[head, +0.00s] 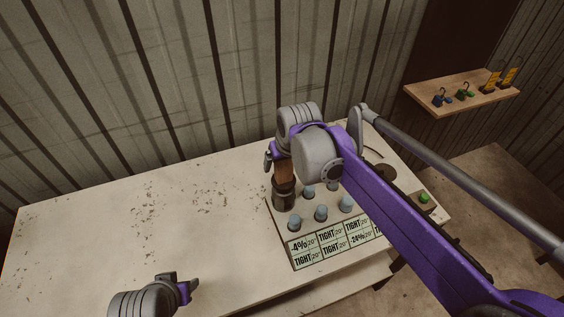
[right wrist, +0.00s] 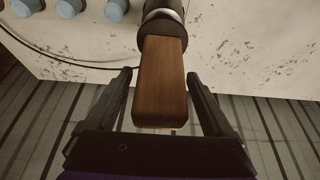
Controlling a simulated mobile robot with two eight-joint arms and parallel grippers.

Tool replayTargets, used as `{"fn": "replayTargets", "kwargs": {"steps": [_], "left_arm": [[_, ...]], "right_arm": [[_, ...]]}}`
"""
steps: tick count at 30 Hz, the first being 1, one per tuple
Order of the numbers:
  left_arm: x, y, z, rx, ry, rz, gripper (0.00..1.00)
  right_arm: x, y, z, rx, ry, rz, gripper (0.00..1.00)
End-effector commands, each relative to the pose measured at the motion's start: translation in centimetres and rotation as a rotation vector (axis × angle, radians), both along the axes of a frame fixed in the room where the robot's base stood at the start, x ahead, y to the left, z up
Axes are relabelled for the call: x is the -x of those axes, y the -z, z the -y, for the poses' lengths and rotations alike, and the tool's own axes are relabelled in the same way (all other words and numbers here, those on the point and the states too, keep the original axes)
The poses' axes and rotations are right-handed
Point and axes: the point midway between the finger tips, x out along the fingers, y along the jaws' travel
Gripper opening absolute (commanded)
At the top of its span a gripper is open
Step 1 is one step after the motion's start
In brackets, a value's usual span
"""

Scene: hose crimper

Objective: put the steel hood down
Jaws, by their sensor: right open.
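A brown wooden handle (right wrist: 160,85) shows in the right wrist view, joined to a dark round part with a pale metal ring (right wrist: 163,14). In the head view the handle (head: 284,172) stands above a dark cylinder (head: 284,194) at the panel's left back corner. I cannot tell for sure whether this is the steel hood. My right gripper (right wrist: 159,76) is open, its fingers on either side of the handle with gaps. My right arm hides part of the panel and a round part behind it. My left gripper (head: 183,286) is low over the bench, its opening unclear.
The panel (head: 296,262) carries several blue-grey knobs (head: 321,213) and labels reading "TIGHT" and percentages. A green button (head: 424,197) sits at right. The worn bench (head: 110,240) is clear at left. A wooden wall shelf (head: 462,93) holds small padlock-like items.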

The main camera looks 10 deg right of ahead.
Motion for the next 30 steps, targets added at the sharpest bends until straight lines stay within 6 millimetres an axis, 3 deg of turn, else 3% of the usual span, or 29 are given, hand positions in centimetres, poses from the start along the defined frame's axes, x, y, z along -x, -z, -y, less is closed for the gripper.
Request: {"fn": "replayTargets", "kwargs": {"steps": [12,18,25,28,30], "left_arm": [[-0.2,-0.8,0.0,0.0,0.0,0.004,0.5],[-0.3,-1.0,0.0,0.0,0.0,0.006,0.5],[-0.3,-1.0,0.0,0.0,0.0,0.006,0.5],[-0.3,-1.0,0.0,0.0,0.0,0.006,0.5],[-0.3,-1.0,0.0,0.0,0.0,0.006,0.5]], "right_arm": [[3.2,-7.8,0.6,0.0,0.0,0.0,0.87],[4.2,-10.2,0.8,0.0,0.0,0.0,0.87],[4.7,-10.6,1.0,0.0,0.003,0.001,0.87],[6.3,-9.2,2.0,-0.001,0.022,0.007,0.87],[8.6,-7.2,3.1,-0.001,0.046,0.015,0.87]]}}
